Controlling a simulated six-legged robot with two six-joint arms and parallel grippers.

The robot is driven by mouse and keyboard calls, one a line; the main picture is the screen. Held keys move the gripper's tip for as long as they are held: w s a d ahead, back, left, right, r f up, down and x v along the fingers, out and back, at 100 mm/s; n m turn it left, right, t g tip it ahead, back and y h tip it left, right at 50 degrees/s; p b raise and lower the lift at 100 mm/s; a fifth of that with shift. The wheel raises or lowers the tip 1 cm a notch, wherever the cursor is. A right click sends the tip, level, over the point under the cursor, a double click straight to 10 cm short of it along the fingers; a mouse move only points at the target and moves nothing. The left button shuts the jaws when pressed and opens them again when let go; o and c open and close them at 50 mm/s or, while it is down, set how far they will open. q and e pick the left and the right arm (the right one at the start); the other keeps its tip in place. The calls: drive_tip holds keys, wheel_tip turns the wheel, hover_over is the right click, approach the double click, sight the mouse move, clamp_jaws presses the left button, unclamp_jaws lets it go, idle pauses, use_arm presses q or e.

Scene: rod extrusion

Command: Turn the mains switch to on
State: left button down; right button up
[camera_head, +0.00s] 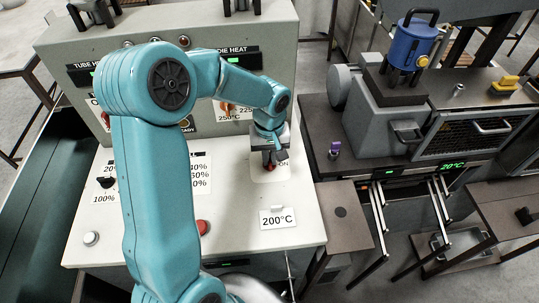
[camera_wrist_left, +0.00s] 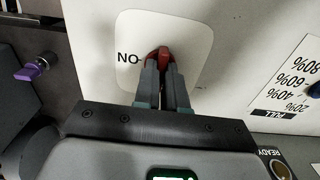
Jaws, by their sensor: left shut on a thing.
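The mains switch is a red knob (camera_head: 268,168) on a pale plate (camera_head: 268,177) with rounded corners, on the sloping face of the control cabinet. My left gripper (camera_head: 269,158) comes down on it from above and is shut on it. In the left wrist view the red knob (camera_wrist_left: 160,54) sits between the fingertips (camera_wrist_left: 163,68). The ON label is beside the knob, upside down in that view. The fingers hide part of the knob, so its exact angle is hard to tell. My right gripper is not in view.
The cabinet also has a red button (camera_head: 203,227), a white button (camera_head: 91,238), a black dial (camera_head: 106,183) and a 200°C card (camera_head: 278,218). A machine with a blue motor (camera_head: 411,48) stands to the right. A purple-topped part (camera_head: 335,147) is near the cabinet's right edge.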

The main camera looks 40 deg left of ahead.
use_arm(q)
drive_tip(key=m+b, duration=0.1)
drive_tip(key=m, duration=0.9)
drive_tip(key=shift+r+b, duration=0.15)
drive_tip(key=shift+b, duration=0.25)
drive_tip(key=m, duration=0.4)
drive_tip(key=shift+w, duration=0.1)
drive_tip(key=shift+m, duration=1.9)
drive_tip(key=c, duration=1.3)
unclamp_jaws()
drive_tip(key=shift+o, duration=0.5)
